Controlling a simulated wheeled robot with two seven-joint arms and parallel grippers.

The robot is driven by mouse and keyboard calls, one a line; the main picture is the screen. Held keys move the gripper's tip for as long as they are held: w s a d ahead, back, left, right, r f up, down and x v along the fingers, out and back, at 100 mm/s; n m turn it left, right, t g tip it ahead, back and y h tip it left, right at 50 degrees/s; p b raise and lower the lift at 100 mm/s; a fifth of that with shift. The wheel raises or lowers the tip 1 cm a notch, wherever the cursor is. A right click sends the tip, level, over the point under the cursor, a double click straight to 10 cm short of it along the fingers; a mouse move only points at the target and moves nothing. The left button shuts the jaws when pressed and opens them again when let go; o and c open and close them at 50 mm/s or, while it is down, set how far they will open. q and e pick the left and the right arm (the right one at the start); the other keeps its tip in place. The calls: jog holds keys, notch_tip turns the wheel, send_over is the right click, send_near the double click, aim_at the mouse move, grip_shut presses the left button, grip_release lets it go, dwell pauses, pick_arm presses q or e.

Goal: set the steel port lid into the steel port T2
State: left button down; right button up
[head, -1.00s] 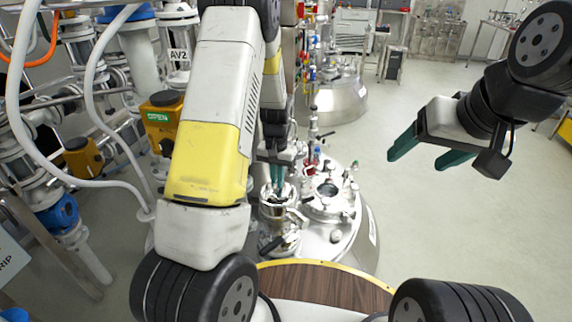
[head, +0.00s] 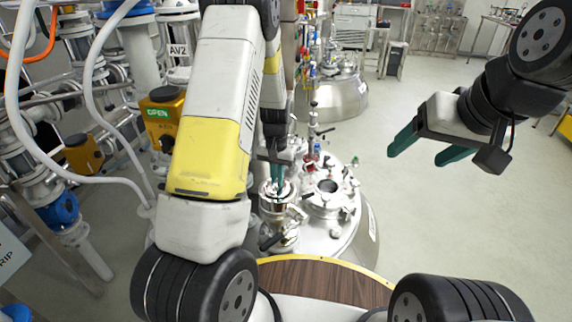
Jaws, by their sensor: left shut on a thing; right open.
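My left gripper (head: 277,181) reaches down over a steel port (head: 279,208) on the left side of the steel vessel. Its green fingers are shut on the steel port lid (head: 277,191), a small shiny piece at the port's mouth. The fingers partly hide the lid, and I cannot tell whether it is fully seated or level. No T2 label is readable, so I cannot confirm the port's name. My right gripper (head: 431,150) is open and empty, held out above the floor at the right.
A round open-looking port (head: 327,188) with clamps and valves stands just right, on the vessel top (head: 345,215). Pipes and a yellow valve box (head: 162,118) crowd the left. A brown wooden surface (head: 325,284) lies in front. The floor at right is clear.

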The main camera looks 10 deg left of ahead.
pick_arm(q)
jog(key=shift+f, duration=0.5)
dwell(0.8)
jog(key=c, duration=1.5)
grip_release()
jog(key=shift+r, duration=3.9)
jog(key=s+r+t+h, duration=0.15)
jog(key=s+r, duration=0.25)
jog(key=r, duration=0.6)
jog(key=s+r+t, duration=0.1)
jog(key=s+r, duration=0.4)
jog(key=s, duration=0.1)
jog(key=s+d+r+t, duration=0.1)
jog(key=s+r+t, duration=0.1)
jog(key=s+r, duration=0.3)
jog(key=s+d+r+t, duration=0.1)
jog(key=s+r, duration=0.3)
jog(key=s, duration=0.5)
jog(key=shift+s+d+r+n+t+h, duration=0.1)
jog(key=shift+r+n+t+h, duration=0.25)
jog(key=shift+r+n, duration=0.05)
